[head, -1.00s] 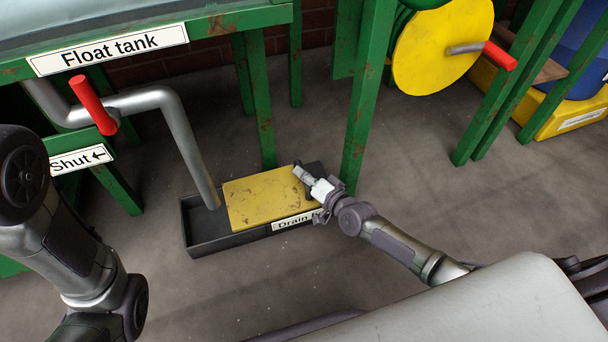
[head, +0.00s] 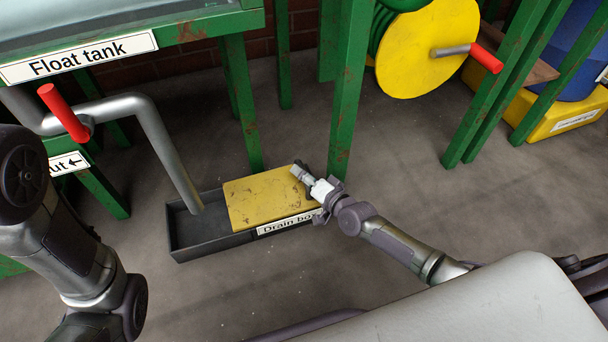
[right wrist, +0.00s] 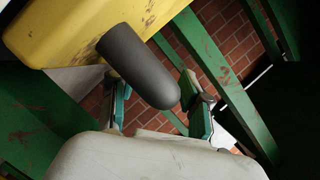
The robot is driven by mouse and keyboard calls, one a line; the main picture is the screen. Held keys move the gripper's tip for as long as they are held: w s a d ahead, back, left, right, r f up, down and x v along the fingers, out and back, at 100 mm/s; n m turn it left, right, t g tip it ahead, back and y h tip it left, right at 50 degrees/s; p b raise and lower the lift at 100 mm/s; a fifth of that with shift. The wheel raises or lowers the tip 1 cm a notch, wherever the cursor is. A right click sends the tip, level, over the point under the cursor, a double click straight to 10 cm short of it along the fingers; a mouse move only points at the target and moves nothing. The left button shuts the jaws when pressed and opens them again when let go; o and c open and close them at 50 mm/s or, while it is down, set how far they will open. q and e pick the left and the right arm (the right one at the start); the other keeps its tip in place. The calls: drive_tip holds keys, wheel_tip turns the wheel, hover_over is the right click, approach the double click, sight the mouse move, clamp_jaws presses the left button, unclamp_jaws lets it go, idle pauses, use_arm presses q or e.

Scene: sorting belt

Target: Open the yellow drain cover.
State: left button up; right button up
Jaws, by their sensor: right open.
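The yellow drain cover (head: 265,195) lies over the right part of the dark drain box (head: 205,243), whose left part is uncovered. My right gripper (head: 304,174) is at the cover's right end. In the right wrist view the cover (right wrist: 60,30) is at top left, with a dark rounded handle (right wrist: 140,65) sticking out from it. The handle reaches between the fingers of my right gripper (right wrist: 160,110), which are apart. I cannot tell whether a finger touches it. My left arm shows at the left of the head view, but its gripper is out of view.
A grey pipe with a red handle (head: 63,113) comes down into the box's left part. Green posts (head: 346,90) stand just behind the box. A yellow wheel (head: 425,50) is at the upper right. The floor in front of the box is clear.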

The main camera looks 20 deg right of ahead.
drive_tip(key=v, duration=1.2)
